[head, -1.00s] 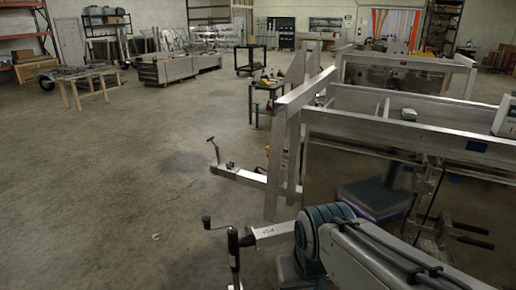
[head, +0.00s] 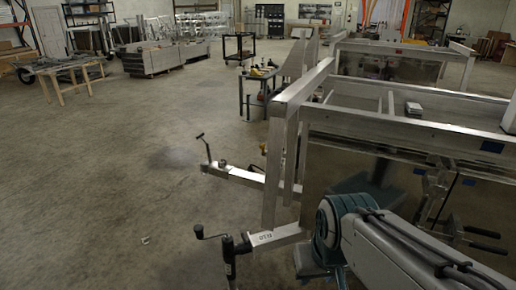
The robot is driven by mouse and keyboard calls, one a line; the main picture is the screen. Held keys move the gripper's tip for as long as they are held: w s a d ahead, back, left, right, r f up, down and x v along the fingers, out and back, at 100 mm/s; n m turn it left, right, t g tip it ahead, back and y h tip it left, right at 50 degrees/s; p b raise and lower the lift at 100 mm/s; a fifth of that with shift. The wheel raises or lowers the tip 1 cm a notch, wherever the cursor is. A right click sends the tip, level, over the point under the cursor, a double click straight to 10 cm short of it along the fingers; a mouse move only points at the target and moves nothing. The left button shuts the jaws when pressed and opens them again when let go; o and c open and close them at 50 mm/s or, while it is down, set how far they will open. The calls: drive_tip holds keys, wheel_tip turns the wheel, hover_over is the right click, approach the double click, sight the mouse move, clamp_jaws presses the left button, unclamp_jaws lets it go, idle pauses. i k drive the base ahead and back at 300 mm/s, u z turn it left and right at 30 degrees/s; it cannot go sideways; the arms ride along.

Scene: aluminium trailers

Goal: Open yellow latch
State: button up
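I cannot make out a yellow latch for certain in the head view. A tiny yellow-orange bit (head: 263,149) shows beside the upright of the nearest trailer frame, too small to identify. The nearest aluminium trailer (head: 300,92) stands at the right, with an upright end frame and a tongue (head: 277,237) bearing a dark crank jack (head: 228,252). My teal and grey arm fills the lower right and hides part of this trailer.
A second trailer tongue (head: 240,176) with a jack lies just beyond. A small work table (head: 262,80) with tools on it stands behind. Another trailer (head: 405,62) is at the back right. The concrete floor at the left is open, with one small scrap (head: 145,240).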

sight(262, 147)
drive_tip(key=u, duration=0.15)
drive_tip(key=i, duration=0.85)
drive_tip(key=u, duration=0.45)
drive_tip(key=i, duration=0.9)
